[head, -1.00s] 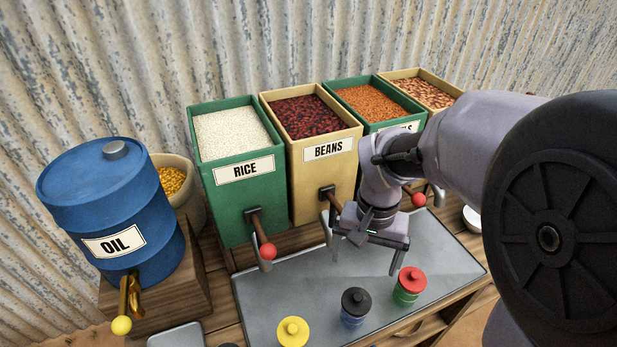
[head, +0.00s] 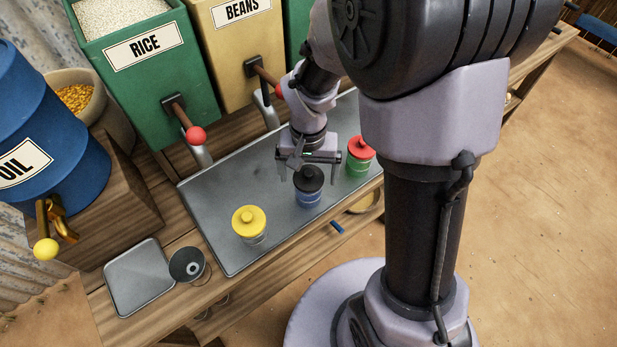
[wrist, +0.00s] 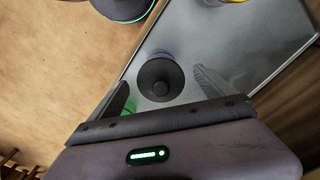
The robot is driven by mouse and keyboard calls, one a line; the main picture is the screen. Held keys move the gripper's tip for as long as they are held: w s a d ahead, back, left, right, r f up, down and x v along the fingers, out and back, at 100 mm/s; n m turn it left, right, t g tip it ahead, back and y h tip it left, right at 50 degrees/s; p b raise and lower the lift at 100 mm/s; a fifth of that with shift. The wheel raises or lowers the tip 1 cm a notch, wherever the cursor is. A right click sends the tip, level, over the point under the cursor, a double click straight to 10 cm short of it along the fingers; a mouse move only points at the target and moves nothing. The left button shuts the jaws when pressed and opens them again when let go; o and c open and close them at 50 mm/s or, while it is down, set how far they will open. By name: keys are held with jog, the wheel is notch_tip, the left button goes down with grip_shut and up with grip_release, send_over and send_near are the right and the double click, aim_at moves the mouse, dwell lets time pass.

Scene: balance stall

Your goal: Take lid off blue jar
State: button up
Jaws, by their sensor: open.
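The blue jar (head: 308,196) stands on the grey metal tray with its black knobbed lid (head: 308,178) on it. In the wrist view the black lid (wrist: 161,79) is seen from above, ahead of and between my fingers, with a little of the blue jar (wrist: 160,54) behind it. My gripper (head: 307,172) is open and empty, pointing down just above and behind the lid in the head view. I cannot tell the exact gap between the fingers and the lid.
A jar with a red lid (head: 360,148) stands right of the blue jar, a jar with a yellow lid (head: 249,221) to the left. The grey tray (head: 215,205) is bare at left. A small square tray (head: 139,276) lies near the oil drum (head: 45,130). Rice (head: 150,75) and bean bins (head: 238,45) stand behind.

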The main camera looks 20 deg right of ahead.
jog(key=shift+r, duration=0.1)
jog(key=c, duration=1.4)
